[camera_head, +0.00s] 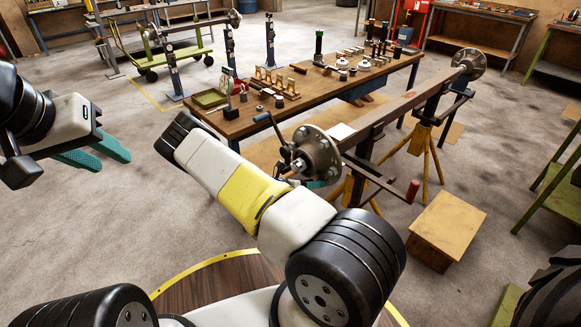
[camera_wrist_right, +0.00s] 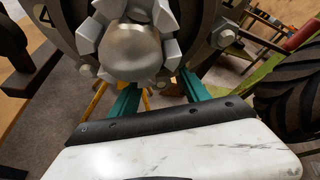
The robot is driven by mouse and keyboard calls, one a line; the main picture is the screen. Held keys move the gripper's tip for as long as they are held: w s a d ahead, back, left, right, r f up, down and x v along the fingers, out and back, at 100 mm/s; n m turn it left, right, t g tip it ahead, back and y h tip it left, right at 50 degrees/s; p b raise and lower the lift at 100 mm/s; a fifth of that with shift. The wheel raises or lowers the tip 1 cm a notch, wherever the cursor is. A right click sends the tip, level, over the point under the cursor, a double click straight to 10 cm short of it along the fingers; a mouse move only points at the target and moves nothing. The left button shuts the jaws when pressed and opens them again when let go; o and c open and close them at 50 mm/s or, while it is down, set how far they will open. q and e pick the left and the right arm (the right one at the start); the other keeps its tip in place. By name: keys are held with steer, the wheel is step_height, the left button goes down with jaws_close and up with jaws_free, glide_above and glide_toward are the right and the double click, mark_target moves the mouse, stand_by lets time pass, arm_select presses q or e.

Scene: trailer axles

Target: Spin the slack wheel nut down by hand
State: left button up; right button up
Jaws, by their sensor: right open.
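The near wheel hub (camera_head: 316,152) is a round metal flange with studs on the end of the trailer axle (camera_head: 385,113). The right wrist view shows the hub's domed centre cap (camera_wrist_right: 132,52) close up, with nuts (camera_wrist_right: 88,36) around it and numbers on the flange. I cannot tell which nut is slack. My right gripper (camera_wrist_right: 158,92) is open, its teal fingers apart just below the cap; contact is unclear. In the head view my right arm partly hides it. My left gripper (camera_head: 95,152) is open and empty, well left of the hub.
A yellow stand (camera_head: 428,150) supports the axle. A workbench (camera_head: 235,122) with tools and small parts stands behind it. A wooden box (camera_head: 447,222) sits on the floor at right, near a green-framed bench (camera_head: 553,185). Floor between my left gripper and the workbench is clear.

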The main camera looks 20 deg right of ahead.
steer(key=shift+d+f, duration=0.1)
steer(key=shift+d, duration=0.2)
jaws_close()
steer(key=c, duration=0.7)
jaws_free()
jaws_close()
